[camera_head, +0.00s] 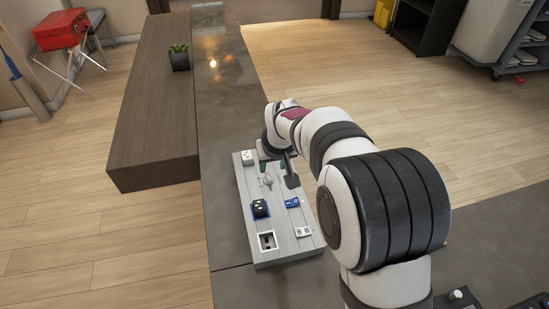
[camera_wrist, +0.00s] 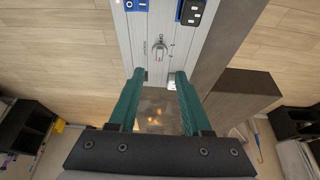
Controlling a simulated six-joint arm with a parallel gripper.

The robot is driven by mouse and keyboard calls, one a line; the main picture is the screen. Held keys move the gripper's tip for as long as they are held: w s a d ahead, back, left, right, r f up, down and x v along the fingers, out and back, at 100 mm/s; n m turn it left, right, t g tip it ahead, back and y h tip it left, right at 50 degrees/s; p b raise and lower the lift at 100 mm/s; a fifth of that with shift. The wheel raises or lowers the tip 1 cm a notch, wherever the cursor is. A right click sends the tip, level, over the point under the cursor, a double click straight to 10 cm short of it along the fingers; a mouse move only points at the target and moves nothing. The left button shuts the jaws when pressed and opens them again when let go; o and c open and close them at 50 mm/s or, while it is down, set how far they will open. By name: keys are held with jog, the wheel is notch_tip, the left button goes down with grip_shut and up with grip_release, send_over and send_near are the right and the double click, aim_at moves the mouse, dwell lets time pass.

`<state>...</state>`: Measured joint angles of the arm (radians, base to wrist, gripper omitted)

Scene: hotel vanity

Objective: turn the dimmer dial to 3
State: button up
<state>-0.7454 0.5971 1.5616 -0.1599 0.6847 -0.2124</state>
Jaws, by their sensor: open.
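The dimmer dial (camera_wrist: 161,48) is a small silver knob with a pointer-like grip, set on a light grey panel (camera_wrist: 150,20). Small dark marks surround it, too small to read, so its setting cannot be told. In the head view the dial (camera_head: 267,181) sits on the far half of the panel (camera_head: 283,243). My gripper (camera_wrist: 160,74) is open and empty, with two green fingers above the panel's far end. The dial shows just beyond the fingertips in the wrist view, apart from them. In the head view my arm partly hides my gripper (camera_head: 271,164).
The panel also carries a blue rocker switch (camera_head: 292,202), a black socket on blue (camera_head: 260,209), a white-framed square (camera_head: 268,241), a small white switch (camera_head: 303,232) and a white block (camera_head: 248,157). A plant (camera_head: 179,60) stands farther back. The dark counter (camera_head: 222,140) beside is bare.

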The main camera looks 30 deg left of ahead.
jog(key=v, duration=0.5)
jog(key=s+d+r+m+g+h, duration=0.1)
jog(key=s+d+r+m, duration=0.15)
jog(key=d, duration=0.65)
jog(key=s+d+r+m, duration=0.2)
jog(key=s+d+m, duration=0.1)
jog(key=d, duration=0.7)
jog(key=s+d+f+m+g, duration=0.1)
jog(key=s+d+m, duration=0.3)
jog(key=s, duration=0.5)
jog(key=s+d+f+m+g, duration=0.1)
jog(key=s+d+m, duration=0.4)
jog(key=s+d, duration=0.3)
jog(key=shift+s+d+f+g, duration=0.15)
jog(key=shift+s+f+g, duration=0.15)
jog(key=shift+s, duration=0.75)
